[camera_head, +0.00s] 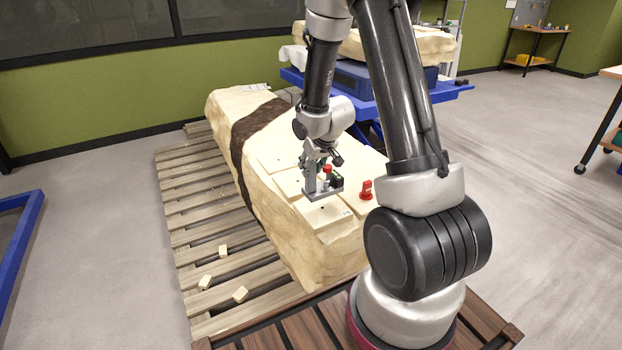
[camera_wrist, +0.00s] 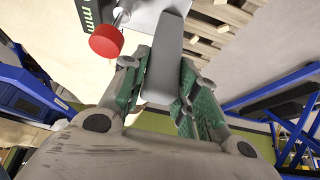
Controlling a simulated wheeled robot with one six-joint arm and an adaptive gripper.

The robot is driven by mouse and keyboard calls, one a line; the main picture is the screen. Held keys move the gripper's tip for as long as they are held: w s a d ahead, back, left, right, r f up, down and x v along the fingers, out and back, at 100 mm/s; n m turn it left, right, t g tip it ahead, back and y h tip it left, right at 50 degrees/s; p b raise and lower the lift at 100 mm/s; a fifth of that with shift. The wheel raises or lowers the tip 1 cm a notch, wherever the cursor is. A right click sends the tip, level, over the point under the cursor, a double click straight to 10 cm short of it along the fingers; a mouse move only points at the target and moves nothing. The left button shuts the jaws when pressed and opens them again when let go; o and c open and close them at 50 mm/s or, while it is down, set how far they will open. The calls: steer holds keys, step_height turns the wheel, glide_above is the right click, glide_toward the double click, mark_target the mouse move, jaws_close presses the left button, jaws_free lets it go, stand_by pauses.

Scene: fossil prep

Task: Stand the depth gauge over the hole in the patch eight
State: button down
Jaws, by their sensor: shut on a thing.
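My gripper (camera_head: 315,158) is shut on the upright grey post of the depth gauge (camera_head: 323,193). The gauge has a flat grey base, a red knob and a dark display. It is upright, low over the front cream patch (camera_head: 325,214) on the block; I cannot tell whether its base touches. A small dark hole shows in that patch by the base. A small label on its right corner is too small to read. In the wrist view, the green finger pads (camera_wrist: 163,92) press on the grey post (camera_wrist: 165,55), with the gauge's red knob (camera_wrist: 106,41) beside it.
The big cream block (camera_head: 262,205) with a dark band lies on a slatted pallet (camera_head: 190,225). Other patches (camera_head: 285,160) lie behind the front one. A red object (camera_head: 366,190) stands on a patch to the right. Small pale chips (camera_head: 240,293) lie on the pallet.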

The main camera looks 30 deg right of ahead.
mark_target(309, 181)
step_height(309, 181, up, 2)
steer(key=shift+r, duration=0.25)
steer(key=shift+a+f, duration=0.25)
steer(key=shift+f, duration=1.15)
steer(key=shift+a+f, duration=0.25)
steer(key=shift+f, duration=1.1)
steer(key=shift+a+f, duration=0.25)
steer(key=shift+f, duration=1.7)
steer(key=c, duration=1)
jaws_free()
steer(key=shift+s, duration=0.1)
